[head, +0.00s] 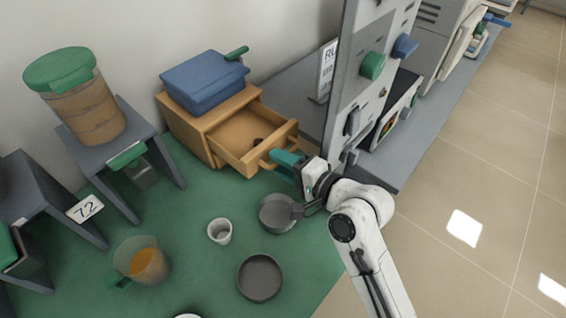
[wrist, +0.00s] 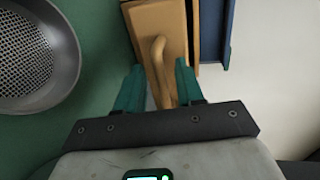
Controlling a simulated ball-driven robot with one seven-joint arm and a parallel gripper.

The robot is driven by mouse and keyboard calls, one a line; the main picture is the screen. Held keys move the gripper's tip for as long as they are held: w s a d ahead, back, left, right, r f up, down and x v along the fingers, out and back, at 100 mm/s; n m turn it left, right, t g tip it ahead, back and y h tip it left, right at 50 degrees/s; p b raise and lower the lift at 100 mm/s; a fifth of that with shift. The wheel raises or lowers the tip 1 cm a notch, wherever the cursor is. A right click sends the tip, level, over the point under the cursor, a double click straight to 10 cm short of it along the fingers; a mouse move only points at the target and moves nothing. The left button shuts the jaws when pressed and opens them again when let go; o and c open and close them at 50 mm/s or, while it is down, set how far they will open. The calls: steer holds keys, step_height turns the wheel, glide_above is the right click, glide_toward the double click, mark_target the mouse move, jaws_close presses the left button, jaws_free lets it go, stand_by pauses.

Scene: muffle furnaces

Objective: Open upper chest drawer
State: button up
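The wooden chest (head: 190,127) stands against the wall in the head view. Its upper drawer (head: 270,156) is pulled well out, and a small dark thing lies inside. My gripper (head: 280,157) is at the drawer's front, its teal fingers at the handle. In the wrist view the curved wooden handle (wrist: 160,55) lies between the two fingers of my gripper (wrist: 158,78). The fingers are apart, with gaps beside the handle, so they are not closed on it. The wrist view shows the drawer front (wrist: 170,18) too.
A blue lidded box (head: 203,82) sits on the chest. A grey pan (head: 277,214), which the wrist view shows as a perforated bowl (wrist: 35,55), lies near my gripper. A white cup (head: 220,231), dark dish (head: 259,278) and orange-filled jug (head: 142,262) stand nearby. A grey panel (head: 352,95) rises at right.

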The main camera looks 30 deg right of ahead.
steer(key=v, duration=1.1)
steer(key=shift+b, duration=0.45)
